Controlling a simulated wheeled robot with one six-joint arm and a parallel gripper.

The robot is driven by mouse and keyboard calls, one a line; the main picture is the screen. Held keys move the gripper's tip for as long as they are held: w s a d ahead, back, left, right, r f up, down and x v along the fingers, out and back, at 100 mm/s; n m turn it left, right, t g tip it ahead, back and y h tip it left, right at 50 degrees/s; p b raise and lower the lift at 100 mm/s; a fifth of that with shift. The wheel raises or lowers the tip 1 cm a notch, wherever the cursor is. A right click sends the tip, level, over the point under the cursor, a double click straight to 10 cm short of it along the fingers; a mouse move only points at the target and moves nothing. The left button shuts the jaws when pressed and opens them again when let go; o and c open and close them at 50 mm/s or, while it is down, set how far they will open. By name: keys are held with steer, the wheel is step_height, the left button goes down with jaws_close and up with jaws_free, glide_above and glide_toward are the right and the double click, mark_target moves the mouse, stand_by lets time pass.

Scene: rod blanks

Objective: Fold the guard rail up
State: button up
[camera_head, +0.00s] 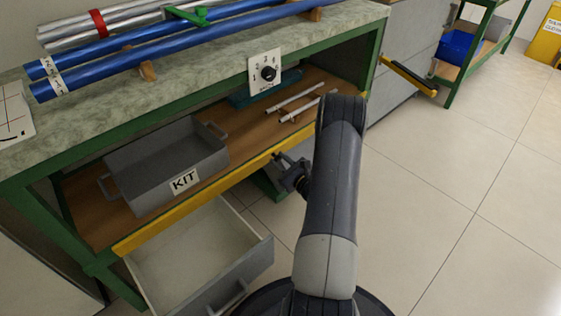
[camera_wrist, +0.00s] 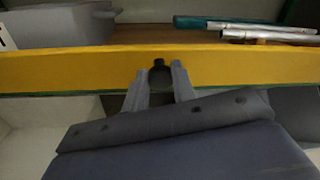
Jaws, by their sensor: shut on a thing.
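The guard rail is a long yellow bar (camera_head: 205,198) along the front edge of the bench's lower wooden shelf. It crosses the whole wrist view (camera_wrist: 70,68) as a wide yellow band. A small black knob (camera_wrist: 160,74) sits at the middle of the rail. My gripper (camera_head: 279,157) is at the rail's front face, right of its middle in the head view. In the wrist view its two grey fingers (camera_wrist: 160,80) are on either side of the knob, shut on it.
A grey KIT bin (camera_head: 165,165) and thin metal rods (camera_head: 300,103) are on the shelf behind the rail. An open drawer (camera_head: 205,265) juts out below. The tiled floor (camera_head: 440,170) is clear.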

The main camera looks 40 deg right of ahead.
jaws_close()
steer(key=shift+w+a+r+g+p, duration=0.1)
steer(key=shift+w+r+g+p, duration=0.15)
steer(key=shift+r+g+p, duration=0.55)
steer(key=shift+w+f+g+p, duration=0.1)
steer(key=shift+w+g+p, duration=0.25)
steer(key=shift+g+p, duration=0.35)
steer(key=o, duration=1)
jaws_free()
